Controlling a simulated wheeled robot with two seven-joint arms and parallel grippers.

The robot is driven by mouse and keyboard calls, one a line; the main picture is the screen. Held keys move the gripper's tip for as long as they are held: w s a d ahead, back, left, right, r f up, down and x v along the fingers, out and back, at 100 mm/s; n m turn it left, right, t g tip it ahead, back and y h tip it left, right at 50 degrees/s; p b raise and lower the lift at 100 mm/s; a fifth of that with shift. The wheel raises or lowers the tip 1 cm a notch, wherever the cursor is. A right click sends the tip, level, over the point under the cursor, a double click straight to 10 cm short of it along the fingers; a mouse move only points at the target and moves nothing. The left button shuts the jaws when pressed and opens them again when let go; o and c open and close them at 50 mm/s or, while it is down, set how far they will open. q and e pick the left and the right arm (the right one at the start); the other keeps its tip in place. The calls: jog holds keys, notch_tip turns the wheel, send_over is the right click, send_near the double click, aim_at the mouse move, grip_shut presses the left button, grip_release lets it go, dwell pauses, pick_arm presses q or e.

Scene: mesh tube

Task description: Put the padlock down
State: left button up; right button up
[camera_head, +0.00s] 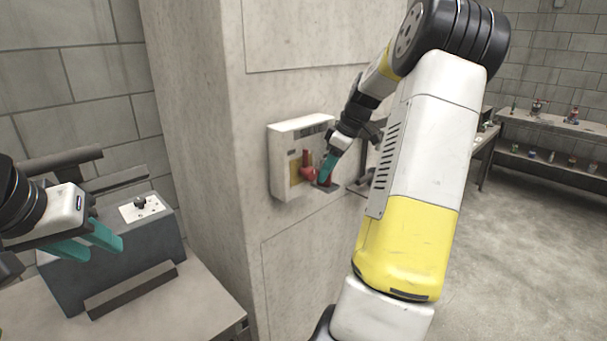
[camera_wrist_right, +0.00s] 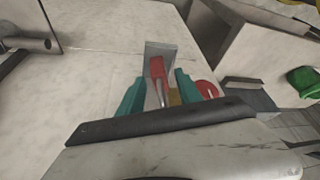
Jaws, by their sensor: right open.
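The padlock, with a red body (camera_wrist_right: 157,67) and a metal shackle, lies on a small grey ledge (camera_wrist_right: 160,47) in the right wrist view. In the head view the ledge (camera_head: 327,187) sticks out from the pillar beside the white wall box. My right gripper (camera_wrist_right: 158,88) is open, with one teal finger on each side of the padlock; whether they touch it cannot be told. In the head view my right gripper (camera_head: 325,171) is small and the padlock is mostly hidden by it. My left gripper (camera_head: 104,252) is open and empty at the far left.
The white wall box (camera_head: 284,165) has a yellow panel and a red knob (camera_head: 307,173) close to my right gripper. A dark grey device (camera_head: 120,262) stands on a table (camera_head: 190,310) near my left gripper. Shelves (camera_head: 550,125) with small items stand at the far right.

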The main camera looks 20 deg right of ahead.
jog(key=v, duration=1)
jog(key=s+a+r+m+h, duration=0.1)
jog(key=s+a+r+m, duration=0.1)
jog(key=s+a, duration=0.45)
jog(key=s+a+r+m+h, duration=0.1)
jog(key=s+a+m, duration=0.15)
jog(key=a, duration=0.75)
jog(key=s+a+f+m+t, duration=0.1)
jog(key=s+a+f+m, duration=0.1)
jog(key=s+a, duration=0.2)
jog(key=s+a+f+m+t+y, duration=0.1)
jog(key=s+a, duration=0.3)
jog(key=s, duration=0.5)
jog(key=shift+s+a+f+m+t, duration=0.15)
jog(key=shift+s+f+m+t, duration=0.15)
jog(key=shift+f+m+t, duration=0.35)
